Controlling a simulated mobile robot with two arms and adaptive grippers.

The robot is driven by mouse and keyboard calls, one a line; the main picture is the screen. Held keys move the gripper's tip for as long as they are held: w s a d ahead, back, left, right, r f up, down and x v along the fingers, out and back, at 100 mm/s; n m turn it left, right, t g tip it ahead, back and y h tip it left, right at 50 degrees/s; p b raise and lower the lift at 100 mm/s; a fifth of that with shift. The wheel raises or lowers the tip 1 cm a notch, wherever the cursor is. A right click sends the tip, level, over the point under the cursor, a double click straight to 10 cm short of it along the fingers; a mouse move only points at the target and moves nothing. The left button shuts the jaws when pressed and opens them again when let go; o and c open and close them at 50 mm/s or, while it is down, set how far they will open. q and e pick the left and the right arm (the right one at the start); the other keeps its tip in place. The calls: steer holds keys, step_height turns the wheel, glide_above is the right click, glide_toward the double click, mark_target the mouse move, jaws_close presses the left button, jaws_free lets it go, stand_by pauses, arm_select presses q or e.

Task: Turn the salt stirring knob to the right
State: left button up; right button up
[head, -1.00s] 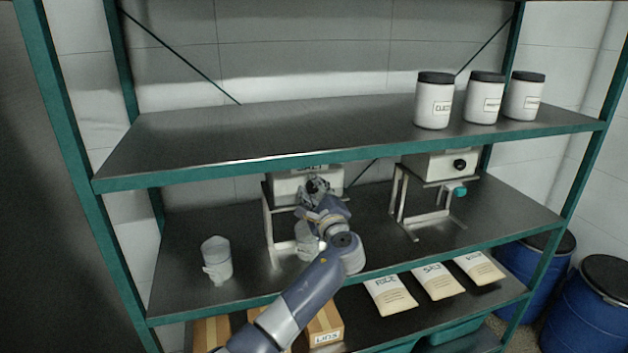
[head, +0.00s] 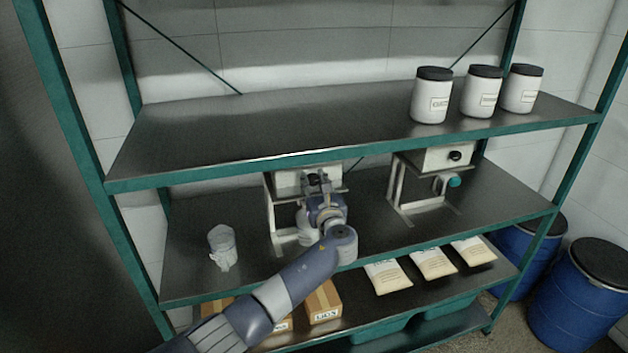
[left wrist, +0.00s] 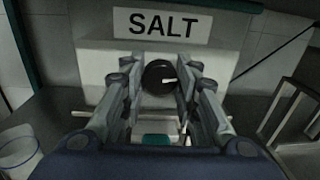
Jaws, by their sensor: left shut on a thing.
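The salt machine (head: 290,183) stands on the middle shelf, a pale box on a metal stand. In the left wrist view its SALT label (left wrist: 162,23) is above a round black knob (left wrist: 158,77) with a white mark pointing right. My left gripper (head: 317,182) is at the front of this machine; in the left wrist view its fingers (left wrist: 160,75) are shut on the knob, one on each side. In the head view the gripper hides the knob. A teal part (left wrist: 156,140) shows below, between the fingers. My right gripper is not in view.
A second machine (head: 436,159) with a black knob stands to the right on the same shelf. A clear cup (head: 222,246) is to the left. The upper shelf's edge (head: 250,173) runs just above my gripper. White jars (head: 431,97), bags (head: 388,277) and blue barrels (head: 572,312) stand clear.

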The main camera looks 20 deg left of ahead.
arm_select(q)
steer(key=shift+m, duration=0.9)
steer(key=o, duration=1.1)
steer(key=v, duration=1.2)
